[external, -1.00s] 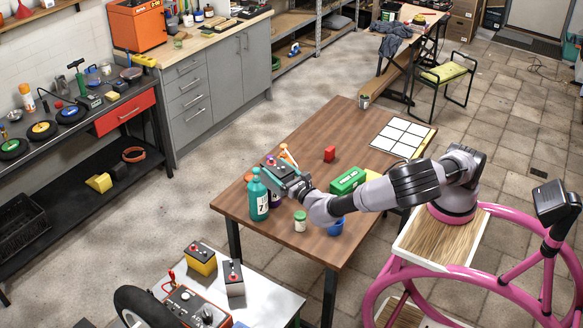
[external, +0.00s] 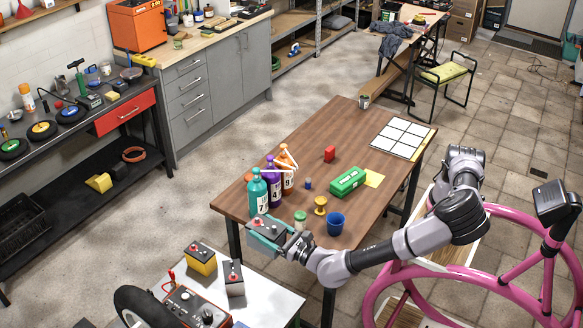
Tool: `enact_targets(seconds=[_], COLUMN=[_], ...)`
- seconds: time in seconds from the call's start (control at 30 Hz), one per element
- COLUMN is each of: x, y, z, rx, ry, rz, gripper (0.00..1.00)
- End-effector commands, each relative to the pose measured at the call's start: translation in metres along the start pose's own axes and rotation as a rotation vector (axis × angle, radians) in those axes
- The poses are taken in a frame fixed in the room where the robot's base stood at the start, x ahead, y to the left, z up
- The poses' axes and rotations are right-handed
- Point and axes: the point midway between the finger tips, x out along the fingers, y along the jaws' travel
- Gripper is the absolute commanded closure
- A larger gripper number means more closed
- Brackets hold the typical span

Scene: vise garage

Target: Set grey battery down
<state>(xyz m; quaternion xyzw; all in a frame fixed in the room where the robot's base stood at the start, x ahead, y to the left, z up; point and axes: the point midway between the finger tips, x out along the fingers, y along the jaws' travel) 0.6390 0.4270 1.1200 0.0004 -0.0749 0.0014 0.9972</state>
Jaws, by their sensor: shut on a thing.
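My gripper (external: 277,242) is shut on a grey battery (external: 266,226) with a dark top and red terminals. It holds it over or just off the near edge of the brown wooden table (external: 226,195), in front of the teal bottle (external: 257,190). The gap under the battery is hard to judge. Another grey battery (external: 234,281) and a yellow battery (external: 201,261) stand on the white table (external: 268,295) at the bottom.
Purple (external: 274,184) and orange (external: 288,170) bottles stand behind the teal one. A green-lidded jar (external: 300,218), yellow spool (external: 320,205), blue cup (external: 335,223) and green box (external: 348,182) stand on the wooden table. An orange charger (external: 190,308) is on the white table.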

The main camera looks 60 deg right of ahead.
Motion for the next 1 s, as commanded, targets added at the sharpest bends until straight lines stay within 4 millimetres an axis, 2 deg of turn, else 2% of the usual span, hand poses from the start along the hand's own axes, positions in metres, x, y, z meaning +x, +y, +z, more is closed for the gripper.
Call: enact_targets(seconds=[0.37,0.57,0.7,0.8,0.9,1.0], x=[-0.006,-0.014,-0.021,-0.025,-0.028,-0.030], y=[-0.002,-0.003,-0.003,-0.003,-0.002,-0.003], z=[-0.054,-0.108,-0.155,-0.183,-0.203,-0.214], rx=[-0.002,-0.003,-0.003,-0.002,0.000,0.001], ry=[-0.003,-0.003,-0.003,-0.004,-0.003,-0.004], rz=[-0.004,-0.003,-0.003,-0.003,-0.003,-0.004], gripper=[1.00,1.00,1.00,1.00,1.00,1.00])
